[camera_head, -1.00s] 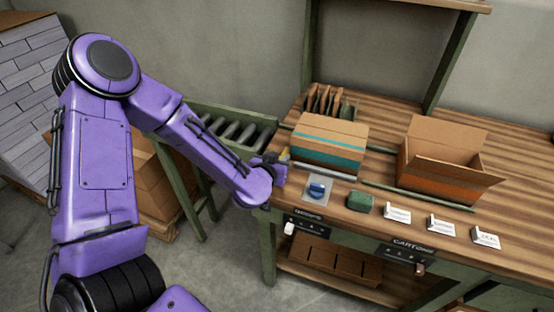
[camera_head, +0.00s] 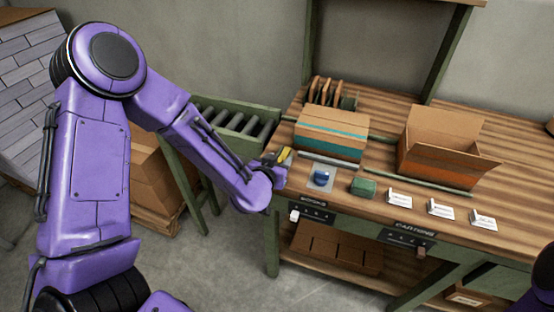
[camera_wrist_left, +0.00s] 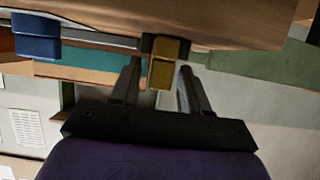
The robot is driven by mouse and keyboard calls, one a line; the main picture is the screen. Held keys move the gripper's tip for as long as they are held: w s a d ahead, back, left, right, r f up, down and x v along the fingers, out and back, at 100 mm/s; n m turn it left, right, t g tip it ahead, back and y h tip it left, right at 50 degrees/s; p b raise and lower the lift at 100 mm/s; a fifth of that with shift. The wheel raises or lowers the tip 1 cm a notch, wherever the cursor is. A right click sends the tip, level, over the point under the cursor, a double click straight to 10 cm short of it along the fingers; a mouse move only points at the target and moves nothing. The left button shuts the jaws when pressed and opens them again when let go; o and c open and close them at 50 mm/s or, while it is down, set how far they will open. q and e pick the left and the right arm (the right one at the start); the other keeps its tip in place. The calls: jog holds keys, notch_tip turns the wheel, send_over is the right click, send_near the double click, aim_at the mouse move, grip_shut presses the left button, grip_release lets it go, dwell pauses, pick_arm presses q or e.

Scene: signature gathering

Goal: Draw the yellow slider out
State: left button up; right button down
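The yellow slider (camera_head: 285,155) shows as a small yellow piece at the left end of the bench, beside the teal-striped carton. In the left wrist view the yellow slider (camera_wrist_left: 163,66) is a short block on a dark mount at the wood's edge. My left gripper (camera_head: 279,165) is right at it. In that wrist view the fingers of my left gripper (camera_wrist_left: 160,70) are open, one on each side of the slider, with a gap visible on both sides. My right gripper is out of view.
The teal-striped carton (camera_head: 332,134) and an open carton (camera_head: 443,150) stand on the bench. A blue knob (camera_head: 321,178), a green block (camera_head: 362,187) and white cards (camera_head: 441,209) lie along the front. A roller conveyor (camera_head: 235,125) is behind my left arm.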

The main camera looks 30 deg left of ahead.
pick_arm(q)
jog(key=shift+r, duration=0.1)
jog(key=shift+s, duration=0.1)
jog(key=shift+s+d+r, duration=0.1)
jog(key=shift+s+r, duration=0.1)
jog(key=shift+s, duration=0.15)
jog(key=v, duration=0.3)
jog(key=shift+s+b, duration=0.25)
jog(key=shift+b, duration=0.05)
jog(key=p+v, duration=0.6)
jog(key=p, duration=0.3)
jog(key=shift+s, duration=0.1)
